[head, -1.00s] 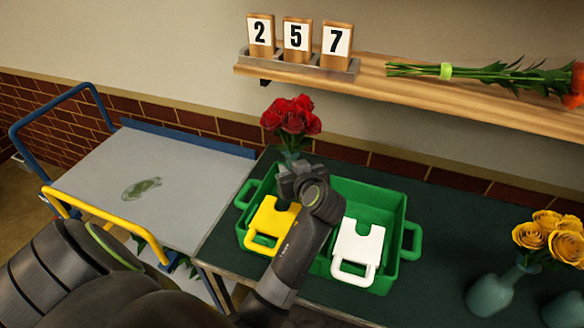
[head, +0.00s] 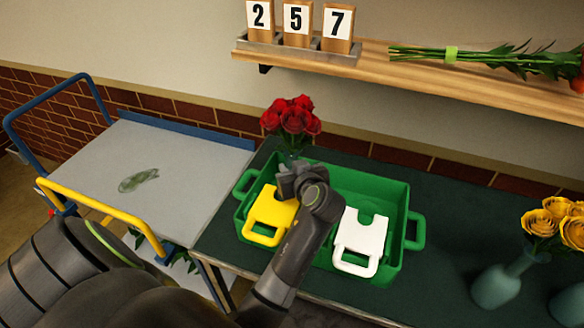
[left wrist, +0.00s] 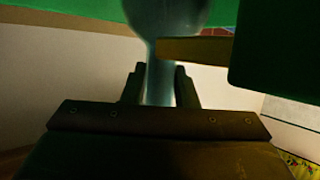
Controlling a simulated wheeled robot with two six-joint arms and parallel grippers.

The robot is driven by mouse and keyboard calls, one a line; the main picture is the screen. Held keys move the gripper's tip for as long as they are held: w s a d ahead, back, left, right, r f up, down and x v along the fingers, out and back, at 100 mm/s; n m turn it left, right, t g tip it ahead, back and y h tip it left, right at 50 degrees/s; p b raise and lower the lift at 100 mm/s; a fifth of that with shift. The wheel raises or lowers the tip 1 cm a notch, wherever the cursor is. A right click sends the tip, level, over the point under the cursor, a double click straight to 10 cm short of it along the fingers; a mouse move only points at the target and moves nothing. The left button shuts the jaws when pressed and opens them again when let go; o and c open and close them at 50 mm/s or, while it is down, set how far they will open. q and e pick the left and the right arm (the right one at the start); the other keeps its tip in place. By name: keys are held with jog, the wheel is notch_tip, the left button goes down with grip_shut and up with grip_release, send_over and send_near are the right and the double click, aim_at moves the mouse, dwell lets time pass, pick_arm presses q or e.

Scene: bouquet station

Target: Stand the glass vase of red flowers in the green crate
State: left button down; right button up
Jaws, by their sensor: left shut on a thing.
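A bunch of red flowers (head: 291,116) stands upright over the back left part of the green crate (head: 408,208). My left gripper (head: 287,180) is shut on the glass vase below the blooms. In the left wrist view the vase (left wrist: 166,50) shows as pale bluish glass, its narrow part between the two fingers (left wrist: 160,85). In the head view my gripper hides most of the vase, so I cannot tell whether its base touches the crate floor. My right gripper is not in view.
The crate holds a yellow piece (head: 268,218) and a white piece (head: 362,240), each with a handle. Vases of yellow flowers (head: 555,222) stand at right. A grey-topped cart (head: 190,180) is at left. A wooden shelf (head: 385,68) runs above the crate.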

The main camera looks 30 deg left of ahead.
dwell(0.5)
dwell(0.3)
pick_arm(q)
jog(key=c, duration=1.1)
grip_release()
jog(key=shift+o, duration=0.2)
jog(key=shift+f, duration=0.2)
